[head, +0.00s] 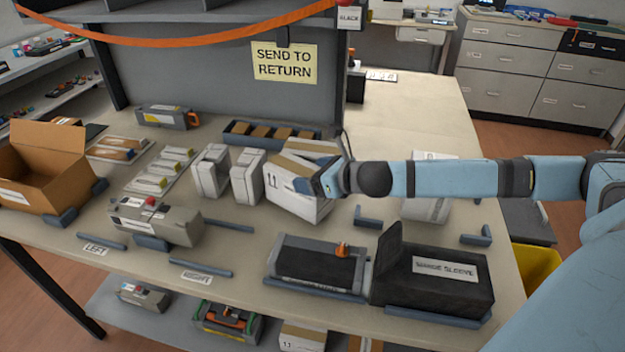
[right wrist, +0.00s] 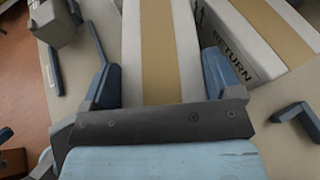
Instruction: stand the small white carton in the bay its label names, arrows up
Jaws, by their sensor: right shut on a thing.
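A white carton with a tan tape band (right wrist: 160,50) is between the two fingers of my right gripper (right wrist: 160,85) in the right wrist view; the gripper is shut on it. In the head view my right gripper (head: 326,182) is at the right side of a white carton (head: 285,195) with two dark marks like arrows, pointing up, on its front. In the wrist view a second taped carton (right wrist: 232,62) stands close beside the held one, its side reading RETURN. The gripper hides part of the cartons in the head view. My left gripper is not in view.
Two narrow white cartons (head: 247,176) stand left of the gripper. A grey cartridge (head: 155,220) lies near the LEFT (head: 95,250) and RIGHT (head: 196,277) labels. A SEND TO RETURN sign (head: 284,63) hangs behind. Corner brackets (head: 368,218) sit below my arm.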

